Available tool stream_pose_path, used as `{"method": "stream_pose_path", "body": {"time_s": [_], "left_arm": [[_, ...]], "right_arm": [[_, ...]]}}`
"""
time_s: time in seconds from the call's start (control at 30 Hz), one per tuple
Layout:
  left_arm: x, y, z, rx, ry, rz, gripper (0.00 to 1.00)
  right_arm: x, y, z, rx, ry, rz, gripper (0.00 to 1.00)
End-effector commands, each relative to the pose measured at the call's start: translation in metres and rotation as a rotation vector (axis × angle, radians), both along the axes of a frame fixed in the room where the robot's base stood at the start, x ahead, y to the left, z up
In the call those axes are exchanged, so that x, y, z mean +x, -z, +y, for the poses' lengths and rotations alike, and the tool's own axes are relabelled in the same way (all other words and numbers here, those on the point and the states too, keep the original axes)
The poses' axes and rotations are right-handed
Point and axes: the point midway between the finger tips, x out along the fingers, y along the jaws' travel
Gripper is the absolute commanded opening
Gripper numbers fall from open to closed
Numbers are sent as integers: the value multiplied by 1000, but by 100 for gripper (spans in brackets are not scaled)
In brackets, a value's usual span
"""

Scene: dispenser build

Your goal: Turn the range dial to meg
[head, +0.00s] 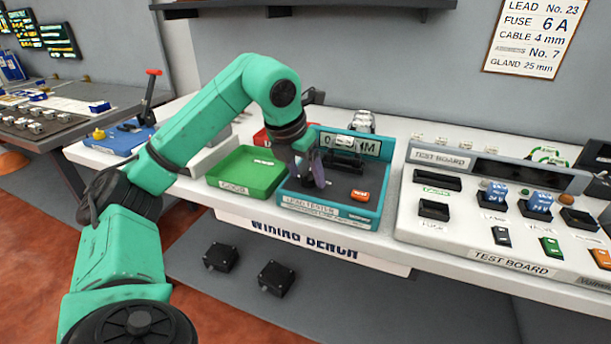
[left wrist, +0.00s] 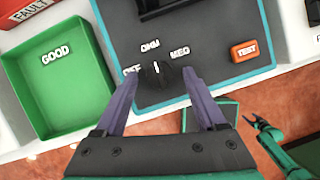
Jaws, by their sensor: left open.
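The lead tester (head: 361,214), a teal-edged box with a dark panel, stands on the bench and also shows in the left wrist view (left wrist: 205,52). Its black range dial (left wrist: 161,77) sits among the OFF, OHM and MEG labels. The white mark on the dial points up, close to the OHM label (left wrist: 150,47); the MEG label (left wrist: 180,51) is to its upper right. My left gripper (head: 318,178) is over the tester panel, open, with its purple fingers on either side of the dial, apart from it. The head view hides the dial behind the gripper.
A green GOOD tray (head: 245,172) is left of the tester, with a red FAULT tray (left wrist: 28,10) behind it. The orange TEST button (left wrist: 244,51) is right of the dial. A test board (head: 408,208) stands to the right. My right gripper (left wrist: 262,122) shows small below.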

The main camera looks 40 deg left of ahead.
Motion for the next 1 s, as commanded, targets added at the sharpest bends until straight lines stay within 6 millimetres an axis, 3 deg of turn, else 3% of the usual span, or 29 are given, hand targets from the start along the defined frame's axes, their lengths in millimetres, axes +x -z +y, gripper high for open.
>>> {"method": "stream_pose_path", "body": {"time_s": [0.17, 0.3, 0.37, 0.77, 1.0], "left_arm": [[0, 0, 0, 0, 0, 0, 73], [0, -1, 0, 0, 0, 0, 19], [0, -1, 0, 0, 0, 0, 0], [0, -1, 1, 0, 49, 1, 0], [0, -2, 3, -1, 189, 1, 0]], "right_arm": [[-4, 0, 0, -1, 0, 7, 78], [-7, 0, -1, -1, 0, 11, 78], [-8, 0, -1, -2, 0, 13, 78], [-8, -1, -1, -2, 0, 14, 78], [-8, -5, -1, -2, -1, 14, 78]]}}
